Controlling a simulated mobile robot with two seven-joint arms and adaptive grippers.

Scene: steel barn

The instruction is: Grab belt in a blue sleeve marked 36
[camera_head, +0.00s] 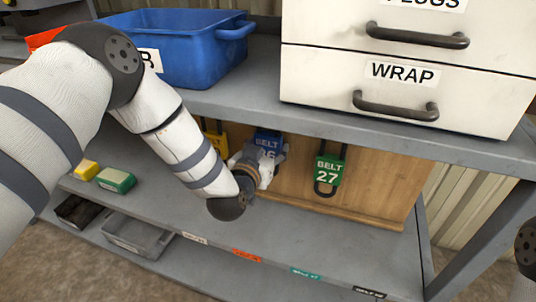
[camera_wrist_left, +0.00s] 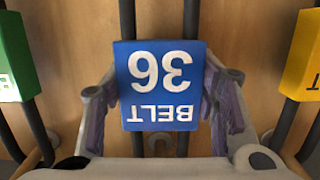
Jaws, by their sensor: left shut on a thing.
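The belt in a blue sleeve marked 36 (camera_head: 267,142) hangs on the wooden back board under the upper shelf. In the left wrist view the blue sleeve (camera_wrist_left: 160,84) appears upside down, with "BELT 36" readable and the dark belt running above and below it. My left gripper (camera_head: 262,165) is at the sleeve, and its fingers (camera_wrist_left: 160,110) are shut on the sleeve's two sides. The sleeve is still against the board area. In the head view the gripper hides the sleeve's lower part. My right gripper is not seen; only a dark arm part shows at the right edge.
A green-sleeved belt marked 27 (camera_head: 329,170) hangs to the right, and a yellow-sleeved belt (camera_head: 216,142) to the left. Above are a blue bin (camera_head: 190,62) and drawers, including WRAP (camera_head: 390,98). Small yellow and green boxes (camera_head: 116,181) lie on the lower shelf (camera_head: 300,237).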

